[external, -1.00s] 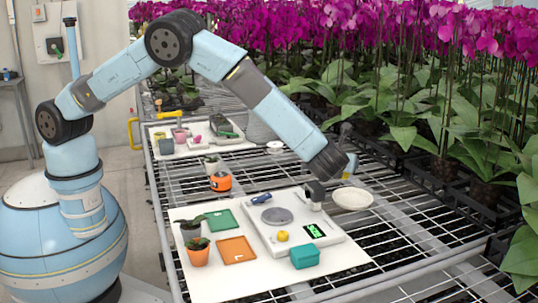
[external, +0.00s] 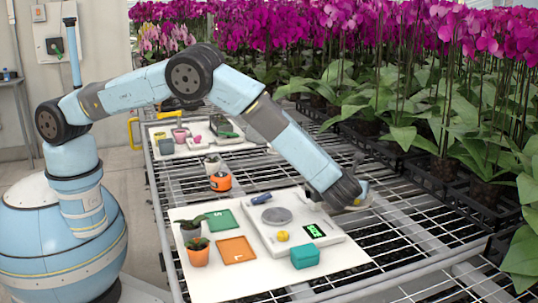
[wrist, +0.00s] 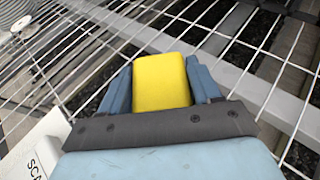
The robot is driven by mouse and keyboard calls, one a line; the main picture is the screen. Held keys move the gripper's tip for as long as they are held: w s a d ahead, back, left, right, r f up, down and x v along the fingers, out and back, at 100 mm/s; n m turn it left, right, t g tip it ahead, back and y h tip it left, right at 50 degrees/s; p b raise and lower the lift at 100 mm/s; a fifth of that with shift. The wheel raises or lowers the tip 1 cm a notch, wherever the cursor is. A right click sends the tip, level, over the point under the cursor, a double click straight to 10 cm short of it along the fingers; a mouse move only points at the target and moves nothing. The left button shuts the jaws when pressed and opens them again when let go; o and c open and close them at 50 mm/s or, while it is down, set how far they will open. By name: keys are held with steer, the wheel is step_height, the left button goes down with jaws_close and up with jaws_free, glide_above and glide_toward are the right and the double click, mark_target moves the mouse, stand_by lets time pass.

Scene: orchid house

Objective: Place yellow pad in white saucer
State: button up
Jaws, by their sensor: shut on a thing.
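My gripper (external: 357,201) is low over the wire bench, at the right edge of the white board. In the wrist view my gripper (wrist: 161,88) has its two blue fingers shut on the yellow pad (wrist: 160,82), one on each side. A little yellow also shows at the fingertips in the external view. I cannot make out the white saucer now; my wrist covers the place where it stood on the mesh. Whether the pad touches anything below is hidden.
The white scale (external: 265,235) stands on the board (external: 235,285), left of my gripper. A teal box (external: 305,257), an orange tray (external: 236,250), a green tray (external: 220,220) and potted plants are there too. Orchids (external: 450,110) crowd the right side. Open mesh (external: 420,240) lies to the right.

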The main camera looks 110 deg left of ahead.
steer(key=shift+f, duration=0.1)
steer(key=o, duration=1)
steer(key=shift+o, duration=0.2)
